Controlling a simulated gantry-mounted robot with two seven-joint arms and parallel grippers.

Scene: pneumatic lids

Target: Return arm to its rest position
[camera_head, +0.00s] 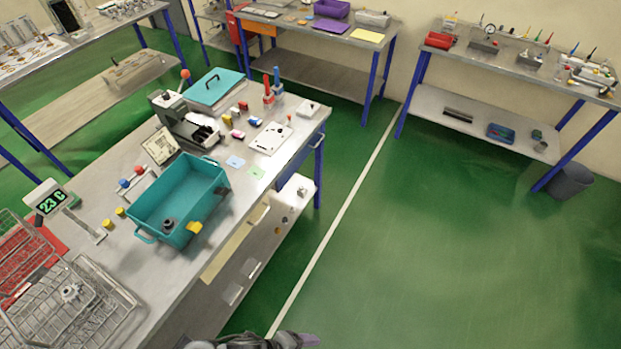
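No gripper fingers show in the head view. A small grey and dark part with a purple patch shows at the bottom edge, left of the middle; I cannot tell which part of me it is. On the workbench (150,262) stands an open teal crate (150,205) with a dark round part and a yellow part at its near corner. A teal lid (213,87) with a dark handle lies flat at the far end of the bench, apart from the crate. No gripper touches either.
Wire baskets (95,305) and a "23 C" display (50,203) are at the left of the bench. A grey machine (185,122) stands behind the crate. Other benches line the back. The green floor (430,250) at right is clear, with a grey bin (568,181) beyond.

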